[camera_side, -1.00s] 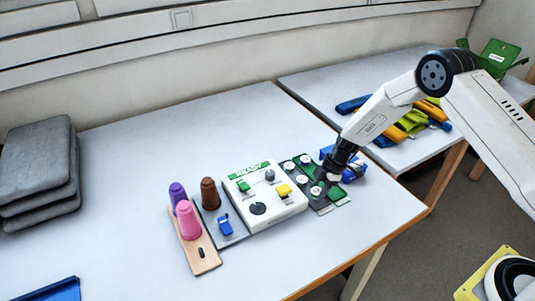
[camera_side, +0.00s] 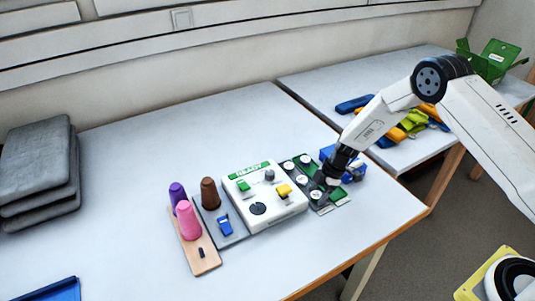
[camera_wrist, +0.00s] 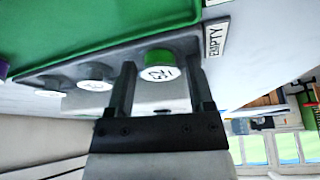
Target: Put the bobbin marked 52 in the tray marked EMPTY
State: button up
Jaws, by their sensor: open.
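The bobbin marked 52 (camera_wrist: 158,73) has a white face and a green side. It shows between the fingers of my gripper in the wrist view; I cannot tell whether they touch it. My gripper (camera_wrist: 164,78) is open, and in the side view it is low over the near right end of the row (camera_side: 329,184). The tray's green also shows in the side view (camera_side: 308,161), partly hidden by my gripper.
Other white-topped bobbins (camera_side: 302,180) stand in the same row. A white box (camera_side: 262,198) with knobs is to the left, beside pink (camera_side: 188,220), purple and brown cones. A blue item (camera_side: 326,152) lies behind my gripper.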

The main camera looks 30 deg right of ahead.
jog(key=shift+r, duration=0.1)
jog(key=v, duration=1.2)
jog(key=shift+r, duration=0.1)
dwell(0.5)
jog(key=s+a+r+m+h, duration=0.1)
jog(key=s+r+m, duration=0.2)
jog(key=s+m, duration=0.2)
jog(key=s+a+r+m+t+h, duration=0.1)
jog(key=s+r+m, duration=0.3)
jog(key=s, duration=0.5)
jog(key=s+r+m+h, duration=0.2)
jog(key=s+r+m, duration=0.1)
jog(key=s+m, duration=0.3)
jog(key=shift+s+a+r+m+t, duration=0.3)
jog(key=shift+s+a, duration=0.1)
jog(key=shift+s, duration=0.25)
